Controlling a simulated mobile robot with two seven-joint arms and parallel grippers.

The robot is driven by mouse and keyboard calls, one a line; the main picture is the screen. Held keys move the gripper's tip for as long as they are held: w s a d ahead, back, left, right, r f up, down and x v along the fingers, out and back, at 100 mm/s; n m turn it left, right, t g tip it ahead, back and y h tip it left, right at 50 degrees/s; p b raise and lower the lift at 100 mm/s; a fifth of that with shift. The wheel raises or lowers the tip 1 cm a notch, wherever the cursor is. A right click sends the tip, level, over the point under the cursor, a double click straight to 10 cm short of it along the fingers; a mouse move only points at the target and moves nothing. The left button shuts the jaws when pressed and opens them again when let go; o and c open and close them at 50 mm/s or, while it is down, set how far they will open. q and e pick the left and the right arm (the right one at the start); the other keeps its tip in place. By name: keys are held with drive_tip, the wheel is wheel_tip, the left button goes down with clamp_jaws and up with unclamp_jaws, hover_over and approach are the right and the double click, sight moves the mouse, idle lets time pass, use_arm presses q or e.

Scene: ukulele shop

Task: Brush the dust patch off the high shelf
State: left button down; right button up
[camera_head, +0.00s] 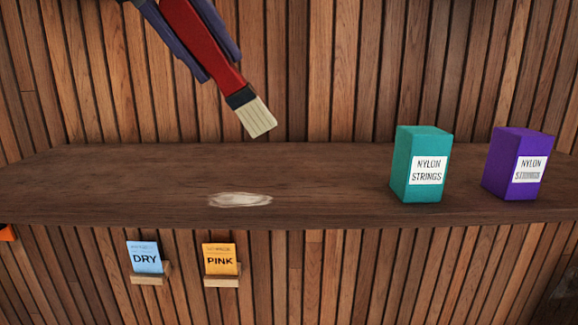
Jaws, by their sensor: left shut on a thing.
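The pale dust patch (240,199) lies on the dark wooden shelf (330,185), near its front edge and left of the middle. A brush with a red handle (200,45), a dark ferrule and pale bristles (256,118) hangs tilted in the air. Its bristles point down and to the right, above the shelf and apart from the dust patch. My left gripper (215,55) is shut on the red handle, with one dark finger on each side. My right gripper is out of view.
A teal box (407,165) and a purple box (502,162), both labelled nylon strings, stand on the shelf's right side. The shelf is bare around the dust. Below it, a blue card (145,257) and an orange card (220,259) sit in small wall holders.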

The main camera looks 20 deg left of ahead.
use_arm(q)
drive_tip(key=shift+f, duration=0.1)
idle(0.3)
drive_tip(key=shift+b+x, duration=0.55)
drive_tip(key=shift+x, duration=0.45)
drive_tip(key=shift+s+a, duration=0.1)
